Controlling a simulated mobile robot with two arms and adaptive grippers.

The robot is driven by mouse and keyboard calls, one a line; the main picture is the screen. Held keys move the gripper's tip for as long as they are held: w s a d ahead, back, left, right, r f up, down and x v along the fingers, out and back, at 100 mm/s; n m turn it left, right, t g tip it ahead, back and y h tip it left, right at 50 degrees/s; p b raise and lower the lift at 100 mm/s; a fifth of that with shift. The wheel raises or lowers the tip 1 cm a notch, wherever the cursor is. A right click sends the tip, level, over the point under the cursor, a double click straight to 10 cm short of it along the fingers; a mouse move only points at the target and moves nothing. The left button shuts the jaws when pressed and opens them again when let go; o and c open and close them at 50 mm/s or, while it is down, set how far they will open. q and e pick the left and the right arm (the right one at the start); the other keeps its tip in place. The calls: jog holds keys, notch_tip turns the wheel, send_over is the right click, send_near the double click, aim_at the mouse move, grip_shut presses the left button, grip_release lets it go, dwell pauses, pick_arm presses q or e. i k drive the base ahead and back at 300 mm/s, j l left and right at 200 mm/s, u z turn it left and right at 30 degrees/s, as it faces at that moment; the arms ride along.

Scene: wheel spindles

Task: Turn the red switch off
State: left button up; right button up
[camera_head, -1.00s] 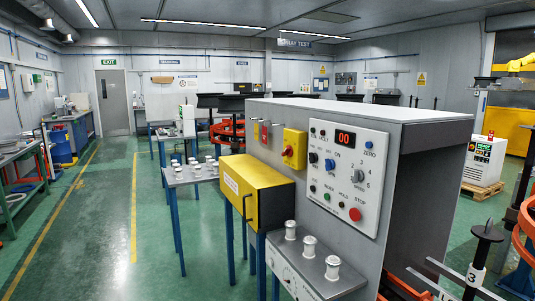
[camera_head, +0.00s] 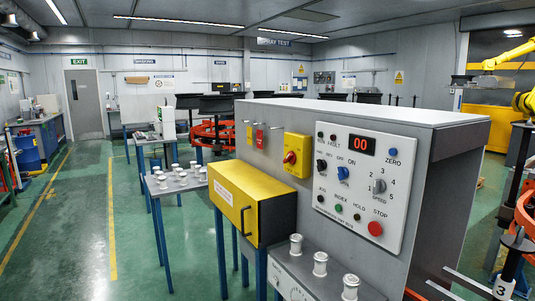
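A red rotary switch (camera_head: 290,157) sits on a yellow box (camera_head: 303,144) on the side of a large grey cabinet (camera_head: 270,128). Its knob is small, and I cannot tell whether it stands at on or off. To its right is a white control panel (camera_head: 335,199) with a lit red "00" display (camera_head: 362,144), a blue switch and a round red stop button (camera_head: 375,228). Neither of my grippers is in view.
A yellow box with a handle (camera_head: 231,212) juts out below the switch. White spools (camera_head: 320,264) stand on a grey ledge in front of the panel. A table with more spools (camera_head: 172,184) is on the left. The green floor at left is clear.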

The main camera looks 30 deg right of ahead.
aim_at(291, 158)
jog(key=i, duration=2.25)
